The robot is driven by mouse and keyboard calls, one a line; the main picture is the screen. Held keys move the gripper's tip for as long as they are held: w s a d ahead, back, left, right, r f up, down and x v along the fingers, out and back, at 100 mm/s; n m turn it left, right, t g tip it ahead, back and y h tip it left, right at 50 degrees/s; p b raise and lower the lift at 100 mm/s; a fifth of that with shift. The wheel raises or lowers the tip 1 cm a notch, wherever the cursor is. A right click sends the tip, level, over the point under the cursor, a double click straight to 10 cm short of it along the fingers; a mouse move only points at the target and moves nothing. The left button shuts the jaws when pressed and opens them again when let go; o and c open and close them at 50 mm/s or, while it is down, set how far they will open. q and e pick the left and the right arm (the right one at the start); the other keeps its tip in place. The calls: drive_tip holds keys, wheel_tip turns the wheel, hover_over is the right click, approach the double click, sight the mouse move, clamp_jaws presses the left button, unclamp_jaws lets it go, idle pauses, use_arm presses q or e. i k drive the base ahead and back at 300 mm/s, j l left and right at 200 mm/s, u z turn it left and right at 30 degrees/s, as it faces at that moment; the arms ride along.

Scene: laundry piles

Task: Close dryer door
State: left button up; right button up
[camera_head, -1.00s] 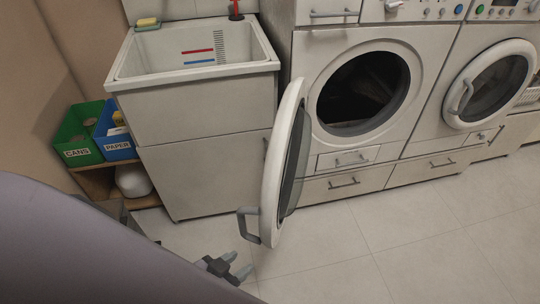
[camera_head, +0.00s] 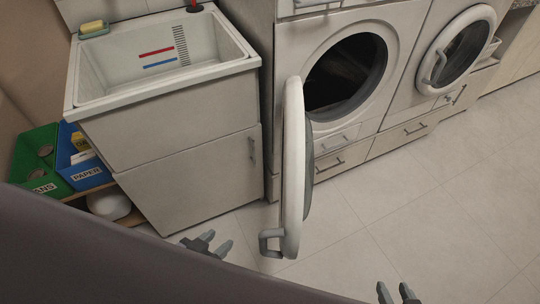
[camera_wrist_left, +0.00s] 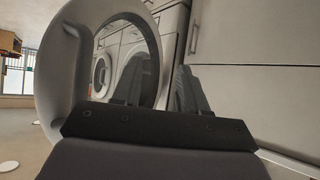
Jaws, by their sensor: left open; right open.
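The open dryer door (camera_head: 294,160) is a white round frame with dark glass, swung far out from the left side of the machine's round opening (camera_head: 345,78). Its grey handle (camera_head: 270,243) is at the lower outer edge. My left gripper (camera_head: 219,241) is open and empty, low and left of the handle, apart from it in the head view. In the left wrist view the door (camera_wrist_left: 52,75) fills the left side, beyond the open fingers (camera_wrist_left: 156,80). My right gripper (camera_head: 398,291) is open and empty at the bottom edge, right of the door.
A second machine with a shut round door (camera_head: 463,50) stands to the right. A sink cabinet (camera_head: 200,175) stands left of the door. Green (camera_head: 38,165) and blue (camera_head: 84,168) bins sit at the left. The floor (camera_head: 440,215) at right is clear.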

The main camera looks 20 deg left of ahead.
sight(297, 154)
drive_tip(key=i+j, duration=0.1)
drive_tip(key=j, duration=0.25)
drive_tip(key=j+z, duration=0.1)
drive_tip(key=j, duration=0.25)
drive_tip(key=k+l+u, duration=0.15)
drive_tip(key=k+u, duration=0.75)
drive_tip(key=k+j+u, duration=0.1)
drive_tip(key=k+u, duration=0.2)
drive_tip(key=u, duration=0.15)
